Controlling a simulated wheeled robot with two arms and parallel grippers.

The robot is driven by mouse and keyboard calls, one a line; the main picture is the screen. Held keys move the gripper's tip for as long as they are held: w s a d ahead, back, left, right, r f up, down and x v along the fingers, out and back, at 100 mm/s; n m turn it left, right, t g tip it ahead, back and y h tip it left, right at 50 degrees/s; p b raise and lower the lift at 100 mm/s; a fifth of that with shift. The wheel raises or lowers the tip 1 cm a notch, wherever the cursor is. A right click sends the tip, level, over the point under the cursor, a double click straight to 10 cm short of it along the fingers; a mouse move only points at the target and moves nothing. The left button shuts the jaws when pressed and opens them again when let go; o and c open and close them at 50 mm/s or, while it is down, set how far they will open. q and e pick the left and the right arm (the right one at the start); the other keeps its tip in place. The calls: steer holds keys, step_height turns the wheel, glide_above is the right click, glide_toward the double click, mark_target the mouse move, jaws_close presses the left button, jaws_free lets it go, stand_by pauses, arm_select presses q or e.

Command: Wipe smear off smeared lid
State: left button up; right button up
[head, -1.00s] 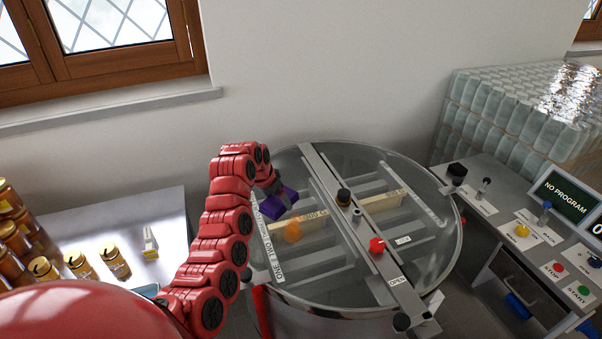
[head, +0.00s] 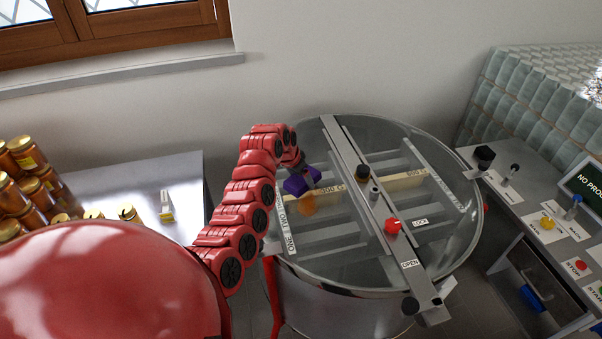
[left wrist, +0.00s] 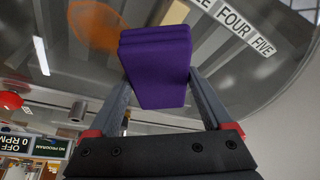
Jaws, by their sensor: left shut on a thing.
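The round transparent lid (head: 350,252) lies on the steel tank (head: 345,310) in the head view. An orange-brown smear (head: 308,204) is on its left half; it also shows in the left wrist view (left wrist: 92,27). My left gripper (head: 303,178) is shut on a folded purple cloth (left wrist: 157,65), held just beyond the smear. In the head view the cloth (head: 296,186) looks very close to the lid; I cannot tell whether it touches. The smear looks faded on one side in the wrist view. My right gripper is not in view.
A metal bar (head: 375,200) with a red knob (head: 392,227) and a dark knob (head: 362,172) crosses the lid. A control panel (head: 540,215) stands on the right. Honey jars (head: 30,185) stand on the left table (head: 185,180). A wall is behind.

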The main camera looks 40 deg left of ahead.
arm_select(q)
steer(key=shift+w+f, duration=0.1)
steer(key=shift+f, duration=0.05)
stand_by(0.3)
steer(key=shift+f+b, duration=0.6)
steer(key=shift+f, duration=0.4)
